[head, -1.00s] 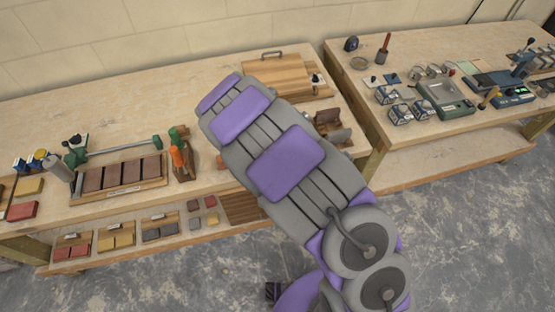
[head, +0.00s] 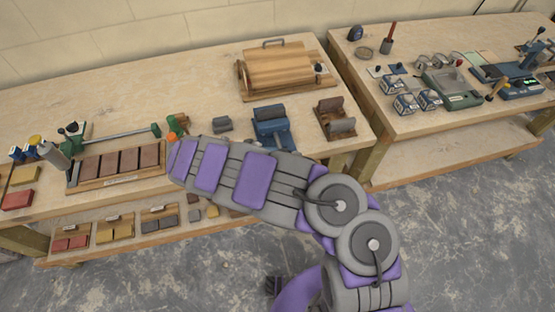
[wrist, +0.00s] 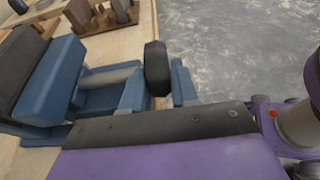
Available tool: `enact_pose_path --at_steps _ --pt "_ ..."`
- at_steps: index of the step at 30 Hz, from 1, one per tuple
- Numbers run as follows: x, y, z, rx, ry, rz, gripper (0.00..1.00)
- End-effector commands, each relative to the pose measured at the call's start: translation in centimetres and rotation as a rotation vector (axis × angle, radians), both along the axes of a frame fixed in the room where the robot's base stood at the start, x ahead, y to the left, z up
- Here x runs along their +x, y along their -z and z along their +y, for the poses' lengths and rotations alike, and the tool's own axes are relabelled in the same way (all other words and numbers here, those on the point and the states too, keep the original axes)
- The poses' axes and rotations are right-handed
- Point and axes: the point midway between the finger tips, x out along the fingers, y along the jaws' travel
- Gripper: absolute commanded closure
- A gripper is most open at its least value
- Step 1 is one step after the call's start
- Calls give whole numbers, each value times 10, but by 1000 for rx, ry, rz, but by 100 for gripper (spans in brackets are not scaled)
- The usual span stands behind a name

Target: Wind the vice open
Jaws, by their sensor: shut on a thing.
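The blue vice (head: 272,130) stands on the near bench, close to its front edge, with dark jaw faces. In the wrist view the vice (wrist: 70,78) fills the left side, with a grey screw and a blue plate on its front. A dark rounded handle (wrist: 157,68) stands in front of that plate. My gripper (wrist: 165,122) shows as a purple jaw with a dark edge, directly below the handle. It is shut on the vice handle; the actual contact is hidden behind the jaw. In the head view my arm hides the gripper.
A rack of brown tiles (head: 118,166) stands further left. The floor in front is clear.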

Motion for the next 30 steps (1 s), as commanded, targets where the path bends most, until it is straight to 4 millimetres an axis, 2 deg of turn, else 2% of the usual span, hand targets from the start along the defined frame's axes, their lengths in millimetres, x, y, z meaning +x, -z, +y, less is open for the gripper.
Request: enact_pose_path --at_steps 1,12,26,27,30 --pt "2 6 3 -19 -10 -9 100" --pt "4 4 2 -138 -12 -46 100" --pt "4 2 1 -152 -11 -50 100" --pt "4 2 1 -152 -11 -50 70" --pt "4 2 1 -154 -9 -49 60"
